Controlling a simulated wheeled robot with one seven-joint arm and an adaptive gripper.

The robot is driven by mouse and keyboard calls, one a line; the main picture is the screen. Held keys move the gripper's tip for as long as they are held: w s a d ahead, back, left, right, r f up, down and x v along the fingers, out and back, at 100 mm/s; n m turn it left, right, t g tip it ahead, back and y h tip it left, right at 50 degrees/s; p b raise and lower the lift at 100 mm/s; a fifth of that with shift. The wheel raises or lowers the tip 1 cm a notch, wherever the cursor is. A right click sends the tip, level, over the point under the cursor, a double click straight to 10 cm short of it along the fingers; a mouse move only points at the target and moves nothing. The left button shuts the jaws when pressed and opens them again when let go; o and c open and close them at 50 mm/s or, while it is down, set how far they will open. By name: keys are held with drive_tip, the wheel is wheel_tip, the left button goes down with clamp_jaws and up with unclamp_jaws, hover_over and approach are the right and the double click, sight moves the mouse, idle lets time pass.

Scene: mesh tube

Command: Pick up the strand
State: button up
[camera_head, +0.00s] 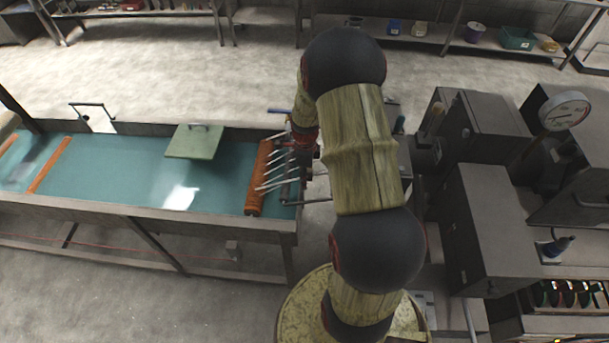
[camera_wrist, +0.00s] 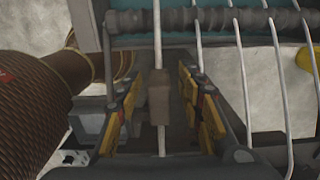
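Several thin white strands (camera_head: 272,184) fan out from the orange roller at the right end of the teal trough in the head view. In the wrist view one pale strand (camera_wrist: 157,35) runs lengthwise between the fingers of my gripper (camera_wrist: 160,112). A small brown block sits on or in front of this strand, midway between the fingers; I cannot tell which. The fingers with yellow pads stand apart on both sides, with gaps to the strand. My gripper is open. In the head view my arm hides most of it.
More strands (camera_wrist: 240,70) run to the right of my gripper. A grey ribbed bar (camera_wrist: 220,20) crosses above the fingers in the wrist view. The orange roller (camera_head: 259,180) and trough (camera_head: 110,175) lie left of my arm; dark machine boxes (camera_head: 485,225) stand right.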

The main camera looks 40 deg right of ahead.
drive_tip(key=shift+f, duration=0.4)
drive_tip(key=shift+c, duration=0.8)
drive_tip(key=c, duration=0.7)
clamp_jaws()
